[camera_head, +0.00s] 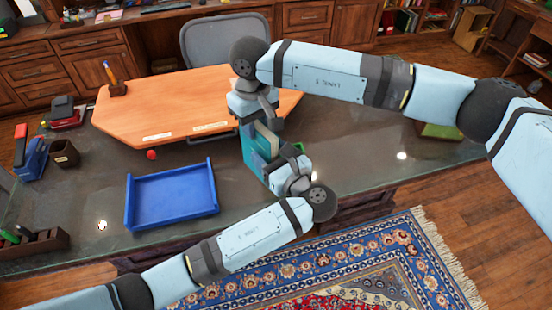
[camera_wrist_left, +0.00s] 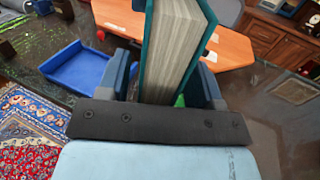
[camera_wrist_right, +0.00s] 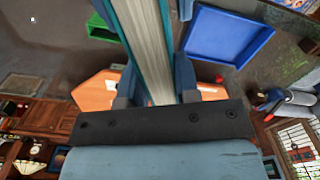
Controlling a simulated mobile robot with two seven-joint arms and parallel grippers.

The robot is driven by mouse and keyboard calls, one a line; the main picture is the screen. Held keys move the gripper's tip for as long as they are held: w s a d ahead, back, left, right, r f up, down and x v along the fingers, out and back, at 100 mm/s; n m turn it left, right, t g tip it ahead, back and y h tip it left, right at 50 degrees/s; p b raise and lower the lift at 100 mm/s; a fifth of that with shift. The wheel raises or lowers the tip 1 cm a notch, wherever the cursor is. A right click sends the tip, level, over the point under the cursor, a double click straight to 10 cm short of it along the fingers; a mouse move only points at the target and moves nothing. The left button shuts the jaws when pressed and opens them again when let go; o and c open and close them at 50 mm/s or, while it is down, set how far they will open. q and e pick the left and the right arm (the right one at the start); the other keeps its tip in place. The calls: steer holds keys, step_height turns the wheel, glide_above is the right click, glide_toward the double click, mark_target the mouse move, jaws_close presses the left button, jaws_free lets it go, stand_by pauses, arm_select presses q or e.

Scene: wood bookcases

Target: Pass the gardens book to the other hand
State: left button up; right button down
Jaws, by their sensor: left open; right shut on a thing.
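The gardens book (camera_head: 250,145), with a teal cover, is held upright above the dark desk. My right gripper (camera_head: 258,122) comes from above and is shut on the book's upper end. In the right wrist view the book's pale page edges (camera_wrist_right: 150,45) run between the fingers. My left gripper (camera_head: 275,165) is at the book's lower end. In the left wrist view the book (camera_wrist_left: 172,45) stands between the open left fingers, with a gap beside it at the right finger. Its title is not readable.
A blue tray (camera_head: 172,205) lies on the desk left of the book. An orange desk pad (camera_head: 180,105) is behind. A green book (camera_head: 440,131) lies to the right. A red and blue stapler-like object (camera_head: 30,155) and dark cup (camera_head: 65,153) stand at far left.

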arm_select(q)
jaws_close()
arm_select(e)
steer(key=c, duration=0.8)
jaws_free()
